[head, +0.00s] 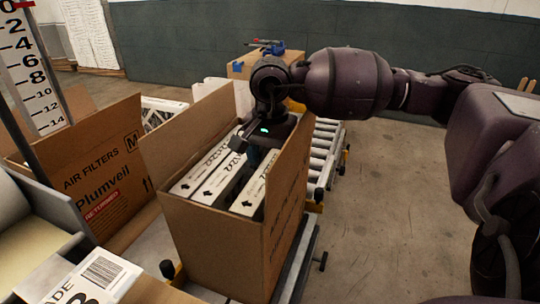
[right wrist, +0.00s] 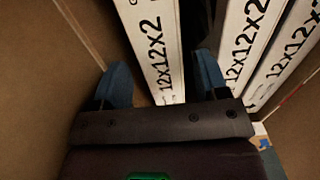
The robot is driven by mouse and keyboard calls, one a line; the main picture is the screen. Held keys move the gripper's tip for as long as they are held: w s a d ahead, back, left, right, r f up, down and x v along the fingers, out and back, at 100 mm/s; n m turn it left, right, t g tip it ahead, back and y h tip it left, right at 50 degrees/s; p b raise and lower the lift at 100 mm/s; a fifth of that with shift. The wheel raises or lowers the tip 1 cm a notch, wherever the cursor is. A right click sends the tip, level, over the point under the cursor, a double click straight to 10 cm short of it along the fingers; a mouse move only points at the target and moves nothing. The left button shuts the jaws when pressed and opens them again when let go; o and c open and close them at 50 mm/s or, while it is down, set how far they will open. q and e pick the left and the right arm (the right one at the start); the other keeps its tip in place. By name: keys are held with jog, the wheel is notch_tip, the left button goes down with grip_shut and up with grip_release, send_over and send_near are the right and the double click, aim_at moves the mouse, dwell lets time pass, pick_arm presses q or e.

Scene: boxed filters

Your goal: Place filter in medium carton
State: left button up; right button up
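An open brown carton (head: 210,248) stands in the centre of the head view with several white-edged filters (head: 218,182) upright inside. A second open carton (head: 105,175), printed "AIR FILTERS Plumveil" and marked M, stands to its left. My right gripper (head: 254,154) reaches down into the centre carton. In the right wrist view, its blue fingers (right wrist: 163,88) are apart, one on each side of a filter (right wrist: 150,45) marked 12x12x2. A gap shows beside the left finger; whether the right finger touches the filter is unclear. My left gripper is out of view.
More filters (right wrist: 243,45) stand close on the right of the gripper in the wrist view, with carton wall (right wrist: 40,90) on the left. A roller conveyor (head: 322,160) runs behind the centre carton. A measuring scale (head: 32,75) stands at far left. The floor at right is clear.

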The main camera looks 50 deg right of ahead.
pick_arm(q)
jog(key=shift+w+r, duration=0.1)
pick_arm(e)
jog(key=shift+o, duration=0.3)
jog(key=shift+r, duration=0.1)
jog(key=shift+r, duration=0.35)
pick_arm(q)
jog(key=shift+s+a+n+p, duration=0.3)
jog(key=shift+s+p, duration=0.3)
jog(key=shift+p, duration=0.6)
pick_arm(e)
notch_tip(320, 180, up, 12)
jog(key=shift+r, duration=0.15)
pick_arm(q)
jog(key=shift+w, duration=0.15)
